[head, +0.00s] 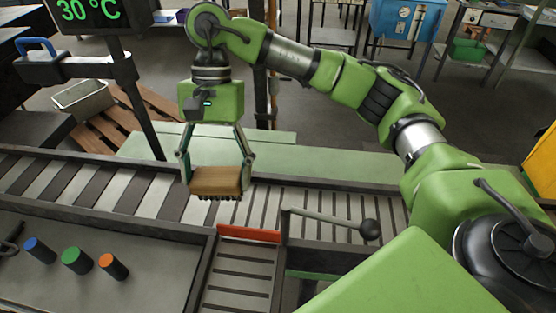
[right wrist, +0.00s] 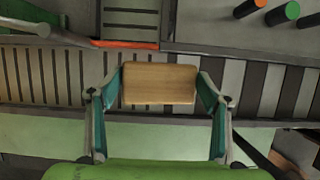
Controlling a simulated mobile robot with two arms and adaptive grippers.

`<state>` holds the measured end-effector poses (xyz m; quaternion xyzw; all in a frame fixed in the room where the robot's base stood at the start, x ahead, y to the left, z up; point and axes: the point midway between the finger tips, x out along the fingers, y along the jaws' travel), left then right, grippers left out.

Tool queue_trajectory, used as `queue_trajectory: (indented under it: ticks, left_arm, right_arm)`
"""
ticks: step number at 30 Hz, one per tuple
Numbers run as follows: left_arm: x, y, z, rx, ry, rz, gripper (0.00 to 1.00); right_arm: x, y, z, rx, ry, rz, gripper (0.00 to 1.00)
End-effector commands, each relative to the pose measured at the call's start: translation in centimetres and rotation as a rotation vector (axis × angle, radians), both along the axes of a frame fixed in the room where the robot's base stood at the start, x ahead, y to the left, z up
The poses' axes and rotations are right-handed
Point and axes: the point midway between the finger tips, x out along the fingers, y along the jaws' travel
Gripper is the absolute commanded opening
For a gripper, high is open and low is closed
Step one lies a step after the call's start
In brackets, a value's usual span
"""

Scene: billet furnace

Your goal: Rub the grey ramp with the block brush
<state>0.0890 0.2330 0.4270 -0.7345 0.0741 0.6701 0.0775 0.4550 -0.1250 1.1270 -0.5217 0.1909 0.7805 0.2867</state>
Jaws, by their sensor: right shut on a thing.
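My right gripper (head: 216,170) is shut on the block brush (head: 215,181), a wooden block with dark bristles pointing down. It holds the brush over the slatted grey roller track, left of and behind the orange bar. The right wrist view shows the brush (right wrist: 160,83) between the two fingers of the gripper (right wrist: 160,80). A grey slatted ramp (head: 238,278) runs toward me from the orange bar (head: 249,234); its slats also show in the right wrist view (right wrist: 130,22). Whether the bristles touch anything is hard to tell. My left gripper is not in view.
The roller track (head: 325,201) crosses the scene. A lever with a black knob (head: 370,229) stands right of the ramp. Blue, green (head: 77,260) and orange-topped cylinders stand on the grey tray at left. A sign reading 30 °C (head: 88,12) stands behind.

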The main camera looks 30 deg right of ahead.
Motion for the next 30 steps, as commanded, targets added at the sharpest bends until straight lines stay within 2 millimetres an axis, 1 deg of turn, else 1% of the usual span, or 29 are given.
queue_trajectory:
  ticks: [10, 13, 16, 21, 24, 27, 30]
  left_arm:
    - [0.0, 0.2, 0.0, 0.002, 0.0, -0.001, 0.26]
    - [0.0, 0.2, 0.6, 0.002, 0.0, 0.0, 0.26]
    - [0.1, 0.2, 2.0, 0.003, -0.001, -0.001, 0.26]
    - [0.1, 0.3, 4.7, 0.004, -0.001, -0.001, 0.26]
    - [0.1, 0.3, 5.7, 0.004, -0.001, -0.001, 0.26]
    - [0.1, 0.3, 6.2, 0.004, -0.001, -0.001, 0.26]
    - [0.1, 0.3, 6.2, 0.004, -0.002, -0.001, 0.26]
  right_arm:
    - [0.0, 0.0, 0.0, 0.0, 0.0, 0.0, 0.36]
    - [0.1, -0.4, 0.5, 0.008, -0.004, -0.003, 0.36]
    - [0.3, -1.5, 1.6, 0.032, -0.016, -0.005, 0.36]
    - [0.8, -4.2, 3.7, 0.089, -0.056, -0.006, 0.36]
    - [1.0, -5.5, 4.5, 0.11, -0.081, -0.005, 0.36]
    - [1.1, -6.4, 4.8, 0.122, -0.098, -0.002, 0.36]
    - [1.2, -6.7, 4.6, 0.126, -0.105, -0.001, 0.36]
